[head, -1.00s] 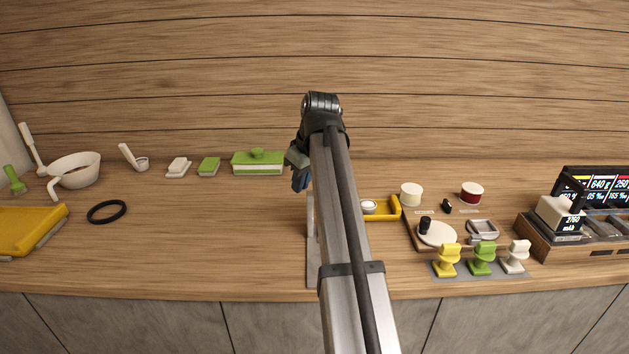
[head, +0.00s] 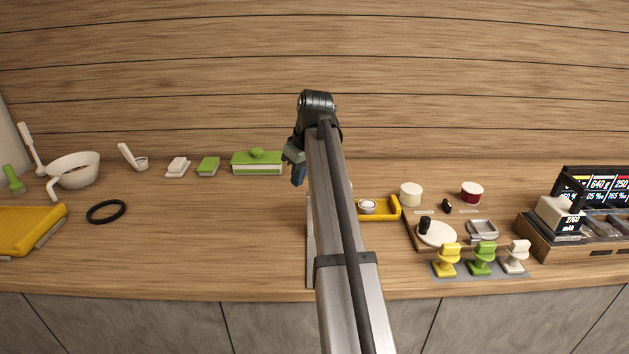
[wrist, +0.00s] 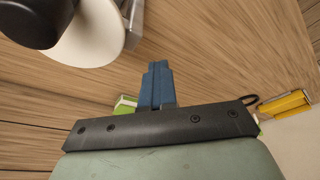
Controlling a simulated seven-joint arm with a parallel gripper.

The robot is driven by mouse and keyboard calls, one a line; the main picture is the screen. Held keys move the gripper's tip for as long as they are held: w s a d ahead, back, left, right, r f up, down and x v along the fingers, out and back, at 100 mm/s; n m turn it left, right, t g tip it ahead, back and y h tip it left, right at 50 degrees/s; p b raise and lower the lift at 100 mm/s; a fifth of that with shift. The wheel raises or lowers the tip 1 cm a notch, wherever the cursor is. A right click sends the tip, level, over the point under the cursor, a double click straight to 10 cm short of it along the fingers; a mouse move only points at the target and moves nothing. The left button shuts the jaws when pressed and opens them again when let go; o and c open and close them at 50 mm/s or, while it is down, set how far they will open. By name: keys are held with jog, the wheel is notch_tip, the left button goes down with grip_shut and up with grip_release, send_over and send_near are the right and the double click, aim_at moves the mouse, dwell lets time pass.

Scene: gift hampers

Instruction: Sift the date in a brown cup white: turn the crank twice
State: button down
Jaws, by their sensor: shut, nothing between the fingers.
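My gripper (head: 298,177) is in the air above the middle of the counter, its blue fingers pointing down and closed together with nothing between them. The fingers (wrist: 157,85) also show closed in the wrist view. A white round disc (wrist: 92,38) with a dark cylinder (wrist: 30,18) beside or in front of it is near the camera in the wrist view, apart from the fingers. In the head view my arm hides most of a pale upright stand (head: 310,240). I cannot make out a crank for certain, nor a brown cup or a date.
A yellow tray (head: 384,215) holds a small white round item. To the right are a white disc with black knob (head: 437,234), stamps (head: 483,262) and a display unit (head: 548,240). At left are a white bowl (head: 75,172), black ring (head: 106,212) and green-lidded box (head: 257,169).

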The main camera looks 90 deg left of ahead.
jog(key=shift+s+a, duration=0.1)
jog(key=shift+a, duration=0.5)
jog(key=a, duration=0.2)
jog(key=shift+a, duration=0.35)
jog(key=shift+a, duration=0.1)
jog(key=shift+w+a, duration=0.35)
jog(key=shift+a, duration=0.25)
jog(key=shift+w+a, duration=0.3)
jog(key=shift+a, duration=0.3)
jog(key=c, duration=1.8)
grip_release()
jog(key=shift+c, duration=0.2)
